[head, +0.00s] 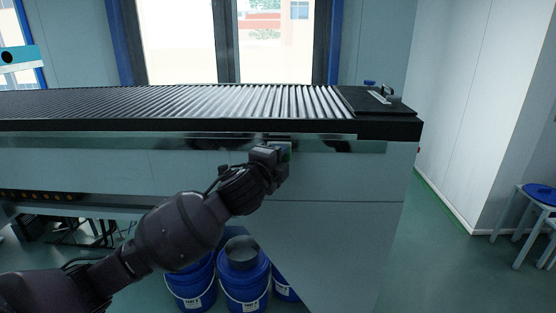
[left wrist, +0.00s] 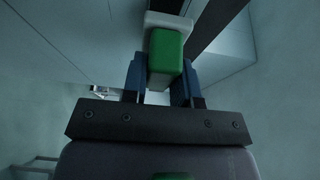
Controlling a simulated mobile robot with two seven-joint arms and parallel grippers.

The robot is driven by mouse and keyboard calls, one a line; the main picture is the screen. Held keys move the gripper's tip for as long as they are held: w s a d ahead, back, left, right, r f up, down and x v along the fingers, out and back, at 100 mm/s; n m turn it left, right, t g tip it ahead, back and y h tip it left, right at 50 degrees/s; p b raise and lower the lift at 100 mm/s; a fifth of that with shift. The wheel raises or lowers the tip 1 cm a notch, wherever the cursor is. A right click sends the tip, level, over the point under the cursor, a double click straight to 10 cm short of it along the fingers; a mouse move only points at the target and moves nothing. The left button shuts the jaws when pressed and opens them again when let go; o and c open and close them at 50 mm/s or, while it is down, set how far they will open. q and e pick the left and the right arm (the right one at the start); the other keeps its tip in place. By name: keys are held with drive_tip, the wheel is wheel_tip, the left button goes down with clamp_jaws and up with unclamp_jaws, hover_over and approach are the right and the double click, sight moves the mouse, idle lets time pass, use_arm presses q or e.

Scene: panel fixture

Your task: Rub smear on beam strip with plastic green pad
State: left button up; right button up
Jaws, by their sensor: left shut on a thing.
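My left gripper (head: 283,152) reaches up from the lower left to the front of the long fixture, and it is shut on the green pad (head: 287,151). In the left wrist view the green pad (left wrist: 166,52) sits between the two fingers of the gripper (left wrist: 162,78), with a pale block along its far end. The pad is at the beam strip (head: 215,141), a shiny band under the black edge; I cannot tell whether it touches. Dark patches show on the strip, one right of the gripper (head: 335,145); I cannot tell which is smear or reflection. My right gripper is out of view.
A ribbed roller top (head: 200,103) runs along the fixture, with a black end plate (head: 378,101) at right. Blue buckets (head: 243,271) stand on the floor below my arm. A blue-topped stool (head: 540,194) stands far right. The floor between is clear.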

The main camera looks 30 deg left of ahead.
use_arm(q)
drive_tip(key=shift+w+a, duration=0.25)
drive_tip(key=shift+w, duration=0.25)
drive_tip(key=shift+w+a, duration=0.2)
drive_tip(key=shift+w, duration=0.25)
idle(0.9)
drive_tip(key=shift+d, duration=0.1)
drive_tip(key=shift+w+d, duration=0.4)
drive_tip(key=shift+d, duration=0.45)
drive_tip(key=shift+w+d, duration=0.35)
drive_tip(key=shift+d, duration=0.5)
drive_tip(key=shift+w, duration=0.15)
drive_tip(key=shift+s+a+r, duration=0.1)
drive_tip(key=shift+s+a, duration=0.15)
drive_tip(key=shift+a, duration=0.4)
drive_tip(key=shift+s+a+f, duration=0.1)
drive_tip(key=shift+s+a, duration=0.2)
drive_tip(key=shift+a, duration=0.35)
drive_tip(key=shift+s+a+r, duration=0.1)
drive_tip(key=shift+s+a, duration=0.15)
drive_tip(key=shift+a, duration=0.4)
drive_tip(key=shift+s+d, duration=0.1)
drive_tip(key=shift+s+d, duration=0.15)
drive_tip(key=shift+s, duration=0.3)
drive_tip(key=shift+s+d, duration=0.4)
drive_tip(key=shift+s, duration=0.3)
drive_tip(key=shift+s+d, duration=0.35)
drive_tip(key=shift+s, duration=0.35)
drive_tip(key=shift+s+d, duration=0.4)
drive_tip(key=shift+s, duration=0.3)
